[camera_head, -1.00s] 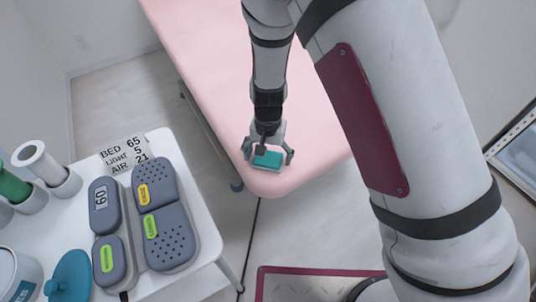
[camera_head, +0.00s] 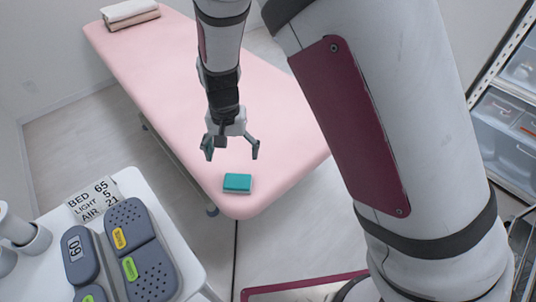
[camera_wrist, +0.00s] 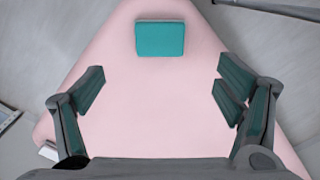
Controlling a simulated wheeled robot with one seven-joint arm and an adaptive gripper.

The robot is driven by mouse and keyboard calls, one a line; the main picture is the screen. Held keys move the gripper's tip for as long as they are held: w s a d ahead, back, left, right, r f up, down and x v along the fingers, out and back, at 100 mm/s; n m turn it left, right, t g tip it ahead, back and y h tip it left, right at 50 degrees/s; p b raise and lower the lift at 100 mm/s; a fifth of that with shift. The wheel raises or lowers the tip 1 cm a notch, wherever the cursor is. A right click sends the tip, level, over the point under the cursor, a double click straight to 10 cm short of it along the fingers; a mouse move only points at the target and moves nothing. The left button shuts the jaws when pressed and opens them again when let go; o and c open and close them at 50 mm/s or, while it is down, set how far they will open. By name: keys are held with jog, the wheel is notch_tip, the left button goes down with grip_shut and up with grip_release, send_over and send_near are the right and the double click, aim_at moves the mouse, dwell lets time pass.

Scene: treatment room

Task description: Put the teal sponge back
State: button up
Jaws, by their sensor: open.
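The teal sponge (camera_head: 237,183) lies flat on the pink bed (camera_head: 285,140), near the bed's front end. A pale layer shows along its edge. My gripper (camera_head: 230,153) is open and empty above the bed, a little behind the sponge and apart from it. In the wrist view the sponge (camera_wrist: 160,39) lies at the top, beyond and between the spread fingers (camera_wrist: 162,88), with bare pink surface between them.
A white side table (camera_head: 185,283) at lower left holds grey control units (camera_head: 150,262), a printed card (camera_head: 93,199) and white cylinders (camera_head: 28,235). Folded towels (camera_head: 130,14) lie at the bed's far end. Shelves with clear bins (camera_head: 503,109) stand at right. The bed's middle is clear.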

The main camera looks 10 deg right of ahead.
jog(key=s+d+r+y, duration=0.1)
jog(key=s+d+r, duration=0.25)
jog(key=r, duration=0.25)
jog(key=s+d+r+n, duration=0.1)
jog(key=s+d+r, duration=0.25)
jog(key=r, duration=0.25)
jog(key=s+d+r+y, duration=0.1)
jog(key=s+d+r, duration=0.2)
jog(key=d+r, duration=0.25)
jog(key=s+d+r, duration=0.1)
jog(key=s+d, duration=0.2)
jog(key=s, duration=0.3)
jog(key=s+d+r+h, duration=0.1)
jog(key=s+d+r, duration=0.1)
jog(key=s, duration=0.4)
jog(key=s+d+r+n+t+h, duration=0.1)
jog(key=s+d+r, duration=0.1)
jog(key=s+d, duration=0.2)
jog(key=s, duration=0.3)
jog(key=shift+d+r, duration=0.15)
jog(key=shift+d, duration=0.15)
jog(key=shift+r, duration=0.15)
notch_tip(320, 180, up, 16)
jog(key=t+p, duration=0.3)
jog(key=p, duration=1.1)
jog(key=shift+f, duration=0.2)
jog(key=shift+r+p, duration=0.2)
jog(key=shift+p, duration=0.15)
jog(key=shift+c, duration=0.2)
